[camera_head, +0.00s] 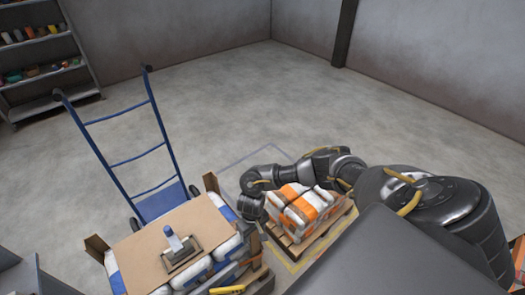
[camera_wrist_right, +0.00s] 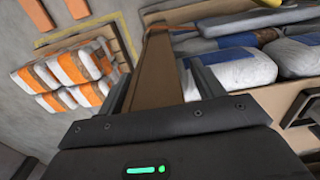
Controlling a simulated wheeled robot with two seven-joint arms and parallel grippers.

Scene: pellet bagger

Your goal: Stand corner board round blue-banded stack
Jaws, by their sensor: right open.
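The blue-banded stack of white bags (camera_head: 225,248) stands at lower left under a brown cardboard sheet (camera_head: 150,245). Its bags also show in the right wrist view (camera_wrist_right: 240,68). Brown corner boards stand at its far right corner (camera_head: 210,183) and left corner (camera_head: 97,247). Another brown corner board (camera_wrist_right: 155,75) runs between the fingers of my right gripper (camera_wrist_right: 160,88), beside the bags. The fingers are open, with the board between them. In the head view my right gripper (camera_head: 250,210) reaches down at the stack's right side. My left gripper is not in view.
An orange-banded bag stack (camera_head: 300,207) stands on a pallet just right, under my right arm. A blue hand truck (camera_head: 130,160) stands behind the blue-banded stack. A flat tool with a handle (camera_head: 180,250) lies on the cardboard. Open floor lies beyond; a shelf (camera_head: 45,70) stands far left.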

